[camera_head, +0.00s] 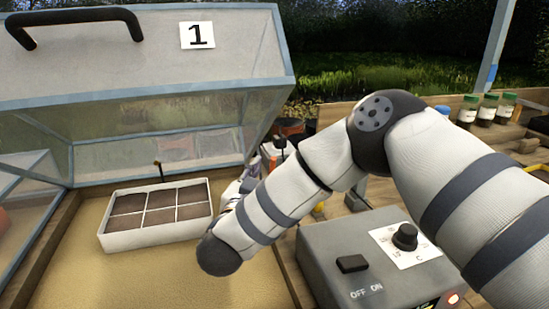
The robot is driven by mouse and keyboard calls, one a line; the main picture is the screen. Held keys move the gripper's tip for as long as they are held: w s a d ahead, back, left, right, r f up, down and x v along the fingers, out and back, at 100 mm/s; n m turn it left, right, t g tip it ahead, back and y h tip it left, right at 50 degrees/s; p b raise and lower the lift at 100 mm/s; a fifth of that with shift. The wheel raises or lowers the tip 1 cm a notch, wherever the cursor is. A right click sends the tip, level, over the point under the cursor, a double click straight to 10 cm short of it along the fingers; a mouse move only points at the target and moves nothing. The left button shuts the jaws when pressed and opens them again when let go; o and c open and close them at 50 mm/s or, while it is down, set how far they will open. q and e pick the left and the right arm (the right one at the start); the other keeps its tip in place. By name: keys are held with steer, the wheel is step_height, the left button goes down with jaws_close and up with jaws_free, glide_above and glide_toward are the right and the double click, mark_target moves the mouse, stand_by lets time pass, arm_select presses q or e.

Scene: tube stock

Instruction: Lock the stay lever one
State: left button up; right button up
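The cold frame lid marked 1 (150,58) stands raised at the left, with a black handle (75,22) on its top edge. My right arm comes in from the right and bends back at the wrist. My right gripper (262,163) is beyond the wrist, near the lid's right lower corner, mostly hidden by my own arm. Its fingers are too small and covered to tell open or shut. A small dark knob-like part (280,143) shows beside it; I cannot tell whether this is the stay lever or whether the gripper touches it. My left gripper is not in view.
A white tray with soil cells (104,229) sits on the sandy bed inside the frame. A grey control box (330,250) with a dial and OFF/ON switch stands under my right arm. Several jars (488,109) line a wooden shelf at the right. The front of the bed is clear.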

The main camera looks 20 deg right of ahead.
mark_target(273, 162)
steer(key=x, duration=0.7)
jaws_close()
steer(key=shift+f, duration=0.1)
